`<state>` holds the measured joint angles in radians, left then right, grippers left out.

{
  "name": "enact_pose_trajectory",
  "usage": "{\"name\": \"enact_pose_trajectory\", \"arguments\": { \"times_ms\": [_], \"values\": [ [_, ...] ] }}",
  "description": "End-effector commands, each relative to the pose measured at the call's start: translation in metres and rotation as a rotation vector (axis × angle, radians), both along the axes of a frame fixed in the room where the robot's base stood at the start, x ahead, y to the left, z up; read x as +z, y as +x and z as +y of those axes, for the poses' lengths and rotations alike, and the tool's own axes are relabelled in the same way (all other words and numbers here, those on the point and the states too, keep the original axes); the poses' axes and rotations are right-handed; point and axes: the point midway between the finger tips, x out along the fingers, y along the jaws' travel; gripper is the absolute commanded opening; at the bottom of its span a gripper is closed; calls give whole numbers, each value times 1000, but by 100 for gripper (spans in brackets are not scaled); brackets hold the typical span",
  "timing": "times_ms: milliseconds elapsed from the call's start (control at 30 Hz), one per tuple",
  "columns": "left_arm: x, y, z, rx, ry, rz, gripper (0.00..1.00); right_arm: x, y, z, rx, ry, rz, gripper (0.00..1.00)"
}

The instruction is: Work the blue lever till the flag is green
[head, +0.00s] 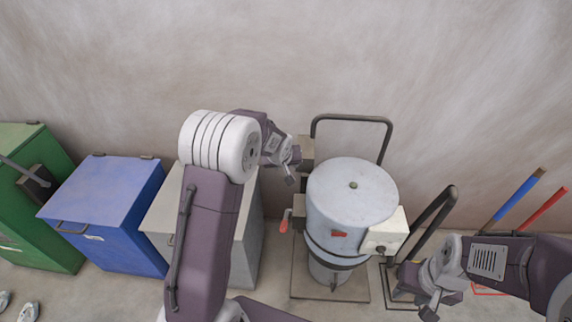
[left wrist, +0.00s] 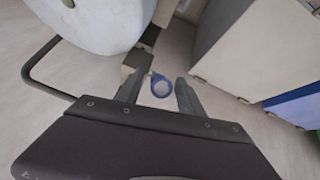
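The pellet bagger (head: 352,200) is a pale blue drum on a floor plate, with a red flag (head: 339,233) on its front. A blue round end (left wrist: 161,87) with a pale centre, which looks like the lever's grip seen end-on, shows in the left wrist view. My left gripper (left wrist: 158,92) is open, its fingers apart on either side of that end; I cannot tell whether they touch it. In the head view my left gripper (head: 291,167) is at the drum's upper left, and the blue lever cannot be made out. My right gripper (head: 440,304) looks open and empty, low right of the bagger.
A red handle (head: 284,222) sticks out at the bagger's left and a white box (head: 386,236) sits at its right. A dark tube frame (head: 351,118) stands behind. Blue (head: 105,210), grey (head: 247,235) and green (head: 35,210) bins line the left. Blue and red-handled tools (head: 523,192) lean at right.

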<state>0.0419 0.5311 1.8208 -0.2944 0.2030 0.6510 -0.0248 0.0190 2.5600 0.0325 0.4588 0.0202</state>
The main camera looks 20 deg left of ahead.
Motion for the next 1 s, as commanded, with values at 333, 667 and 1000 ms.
{"name": "enact_pose_trajectory", "arguments": {
  "times_ms": [333, 667, 1000],
  "values": [
    [28, -17, -3, 0, 0, -4, 45, 1, 0, 0, 0, 0, 0, 36],
    [72, -48, -7, 0, 0, -2, 45, 2, 0, 0, 0, 0, 0, 36],
    [75, -51, -8, 0, 0, 1, 45, 2, 0, 0, 0, 0, 0, 36]
  ]
}}
